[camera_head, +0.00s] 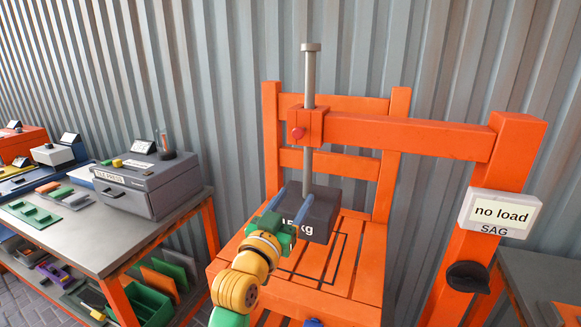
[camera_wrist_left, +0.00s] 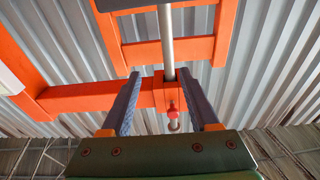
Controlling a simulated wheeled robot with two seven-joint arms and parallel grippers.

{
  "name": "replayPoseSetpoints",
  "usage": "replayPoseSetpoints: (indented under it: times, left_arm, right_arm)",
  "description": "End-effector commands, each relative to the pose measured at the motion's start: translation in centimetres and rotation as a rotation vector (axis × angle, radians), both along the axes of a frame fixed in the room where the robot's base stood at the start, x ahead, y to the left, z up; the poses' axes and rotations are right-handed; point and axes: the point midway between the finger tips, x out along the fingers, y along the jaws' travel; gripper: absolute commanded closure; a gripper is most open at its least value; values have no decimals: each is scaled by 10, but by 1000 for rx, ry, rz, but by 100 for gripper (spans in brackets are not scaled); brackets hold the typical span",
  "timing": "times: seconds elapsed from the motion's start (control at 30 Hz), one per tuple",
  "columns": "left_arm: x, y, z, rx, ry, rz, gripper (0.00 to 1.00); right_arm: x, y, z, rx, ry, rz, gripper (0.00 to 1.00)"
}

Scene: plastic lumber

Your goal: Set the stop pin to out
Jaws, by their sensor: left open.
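The stop pin, a small red knob (camera_head: 297,133), sits on the front of the orange guide block (camera_head: 316,127) around the grey vertical rod (camera_head: 309,75). The red knob also shows in the left wrist view (camera_wrist_left: 172,108), between my fingers in the picture. My left gripper (camera_head: 292,188) is open, its two blue-grey fingers pointing up, below the knob and apart from it. It also shows in the left wrist view (camera_wrist_left: 158,73). A dark weight block marked in kg (camera_head: 320,217) is at the rod's lower end, partly hidden by my gripper. My right gripper is not in view.
An orange beam (camera_head: 410,135) runs right from the guide block to a post with a "no load" display (camera_head: 500,213) and black knob (camera_head: 467,277). A slatted orange stand (camera_head: 352,262) lies below. A grey tile press (camera_head: 150,183) stands on the left bench (camera_head: 100,245).

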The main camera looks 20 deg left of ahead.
Motion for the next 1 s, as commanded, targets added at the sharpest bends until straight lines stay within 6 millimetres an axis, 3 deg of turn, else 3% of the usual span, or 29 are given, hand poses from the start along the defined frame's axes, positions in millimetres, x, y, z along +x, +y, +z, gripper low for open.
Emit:
replayPoseSetpoints:
  times: [0.03,0.1,0.23,0.6,0.97,1.0]
  left_arm:
    - [1,2,38,-14,-96,7,39]
    - [-1,5,77,-29,-198,14,39]
    - [2,8,107,-37,-269,20,39]
    - [55,5,128,-38,-265,18,39]
    - [62,5,127,-36,-265,21,39]
    - [62,5,127,-37,-264,21,47]
  right_arm:
    - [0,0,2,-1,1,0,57]
    - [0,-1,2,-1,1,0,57]
    - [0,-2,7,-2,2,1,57]
    - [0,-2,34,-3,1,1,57]
    - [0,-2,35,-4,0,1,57]
    - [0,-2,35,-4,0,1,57]
